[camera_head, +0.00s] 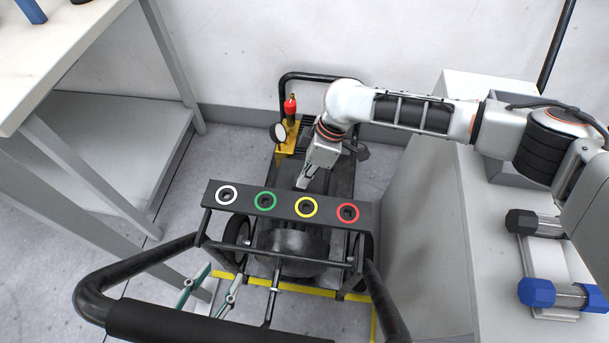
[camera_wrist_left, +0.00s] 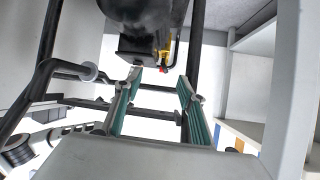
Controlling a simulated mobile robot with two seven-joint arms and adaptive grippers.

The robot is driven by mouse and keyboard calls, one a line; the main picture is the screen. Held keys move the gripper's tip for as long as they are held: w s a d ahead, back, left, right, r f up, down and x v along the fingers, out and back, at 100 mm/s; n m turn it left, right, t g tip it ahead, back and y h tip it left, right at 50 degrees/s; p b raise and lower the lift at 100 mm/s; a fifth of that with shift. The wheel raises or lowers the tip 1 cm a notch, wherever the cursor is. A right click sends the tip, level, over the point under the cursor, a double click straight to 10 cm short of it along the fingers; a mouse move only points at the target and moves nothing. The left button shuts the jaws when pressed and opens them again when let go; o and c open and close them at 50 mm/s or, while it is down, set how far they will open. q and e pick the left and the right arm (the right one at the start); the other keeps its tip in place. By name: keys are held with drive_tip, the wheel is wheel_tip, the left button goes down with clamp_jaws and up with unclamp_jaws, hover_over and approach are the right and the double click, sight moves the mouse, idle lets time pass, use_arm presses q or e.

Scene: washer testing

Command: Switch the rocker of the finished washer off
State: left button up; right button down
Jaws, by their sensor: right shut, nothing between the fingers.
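The washer is a black wheeled machine with a tubular handle (camera_head: 170,262), a dark top panel (camera_head: 286,207) with coloured rings, and a brass-coloured pump part (camera_head: 288,137). I cannot make out the rocker in either view. My left gripper (camera_head: 224,272) is low at the near left side of the washer, partly behind the handle. In the left wrist view its teal fingers (camera_wrist_left: 159,76) are apart and empty, below a dark block (camera_wrist_left: 140,45) of the washer. My right gripper (camera_head: 304,182) points down just behind the panel, shut and empty.
A light workbench (camera_head: 60,60) with a lower shelf stands at the left. A white counter (camera_head: 450,180) at the right carries a grey bin and dark and blue cylindrical parts (camera_head: 555,293). Black frame tubes surround my left gripper. Floor at the left of the washer is clear.

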drive_tip(key=shift+s+r+t+p, duration=0.1)
drive_tip(key=shift+t+p, duration=0.2)
drive_tip(key=shift+p, duration=0.35)
drive_tip(key=shift+s+t+p, duration=0.2)
drive_tip(key=shift+t+p, duration=0.3)
drive_tip(key=shift+p, duration=0.3)
drive_tip(key=shift+s+f, duration=0.15)
drive_tip(key=shift+f, duration=0.55)
use_arm(q)
drive_tip(key=shift+s+a+f+m+g+y+b, duration=0.2)
drive_tip(key=shift+s+a+f, duration=0.25)
drive_tip(key=shift+a+f, duration=0.15)
drive_tip(key=shift+s+a+f+m+g+y+b, duration=0.1)
drive_tip(key=shift+s+a+f+y+b, duration=0.1)
drive_tip(key=shift+s+a+f, duration=0.3)
use_arm(e)
drive_tip(key=shift+w+d+r, duration=0.1)
drive_tip(key=shift+w+r, duration=0.2)
drive_tip(key=shift+w, duration=0.45)
use_arm(q)
drive_tip(key=shift+w+a+r, duration=0.1)
drive_tip(key=shift+w+r, duration=0.05)
drive_tip(key=shift+w, duration=0.1)
use_arm(e)
drive_tip(key=shift+r, duration=0.1)
use_arm(q)
drive_tip(key=shift+s, duration=0.1)
use_arm(e)
drive_tip(key=v, duration=1.1)
drive_tip(key=shift+r, duration=0.45)
